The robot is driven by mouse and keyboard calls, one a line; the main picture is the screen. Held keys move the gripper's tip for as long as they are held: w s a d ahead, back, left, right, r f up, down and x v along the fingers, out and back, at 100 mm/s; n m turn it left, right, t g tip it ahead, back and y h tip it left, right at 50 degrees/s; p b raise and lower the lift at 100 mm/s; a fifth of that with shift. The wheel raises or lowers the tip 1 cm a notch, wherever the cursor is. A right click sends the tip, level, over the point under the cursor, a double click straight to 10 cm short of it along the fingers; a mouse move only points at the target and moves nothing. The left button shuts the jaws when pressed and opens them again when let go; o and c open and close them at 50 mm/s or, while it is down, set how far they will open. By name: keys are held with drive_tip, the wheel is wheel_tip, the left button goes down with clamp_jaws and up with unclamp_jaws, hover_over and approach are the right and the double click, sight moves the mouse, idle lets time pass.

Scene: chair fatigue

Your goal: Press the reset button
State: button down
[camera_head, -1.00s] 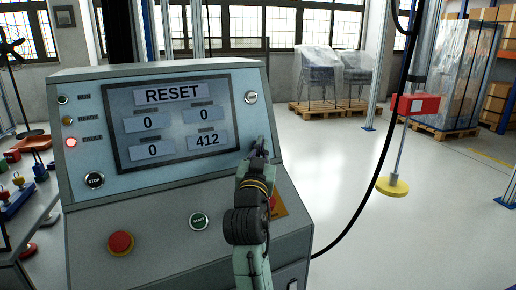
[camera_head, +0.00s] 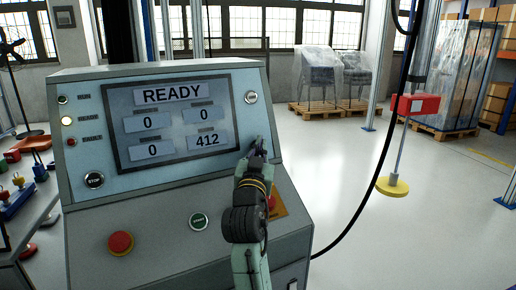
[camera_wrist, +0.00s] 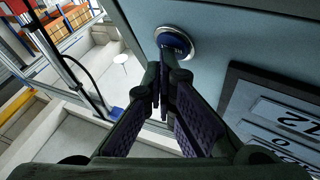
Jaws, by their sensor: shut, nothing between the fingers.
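A grey control console with a sloped panel (camera_head: 245,165) stands in front of me. Its display (camera_head: 172,95) reads READY, with 0, 0, 0 and 412 below. A blue button (camera_wrist: 174,42) in a silver ring shows in the wrist view, beside the display's corner near the 412. In the head view my gripper covers that spot. My gripper (camera_head: 259,146) is shut and empty, with its fingertips (camera_wrist: 165,78) close to the blue button. I cannot tell whether they touch it.
The panel also has a black STOP button (camera_head: 94,180), a red mushroom button (camera_head: 120,242), a green START button (camera_head: 198,221) and a pale round control (camera_head: 251,97). The middle lamp (camera_head: 67,121) is lit. A cable (camera_head: 375,190) hangs at the right.

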drive_tip(key=shift+s+d+r, duration=0.15)
drive_tip(key=shift+s+d, duration=0.2)
drive_tip(key=shift+s, duration=0.35)
drive_tip(key=s, duration=0.1)
drive_tip(key=s+d+p, duration=0.1)
drive_tip(key=s+d+r, duration=0.1)
drive_tip(key=s, duration=0.1)
drive_tip(key=shift+s+d+r+p, duration=0.1)
drive_tip(key=shift+d+p, duration=0.1)
drive_tip(key=shift+p, duration=0.2)
idle(0.4)
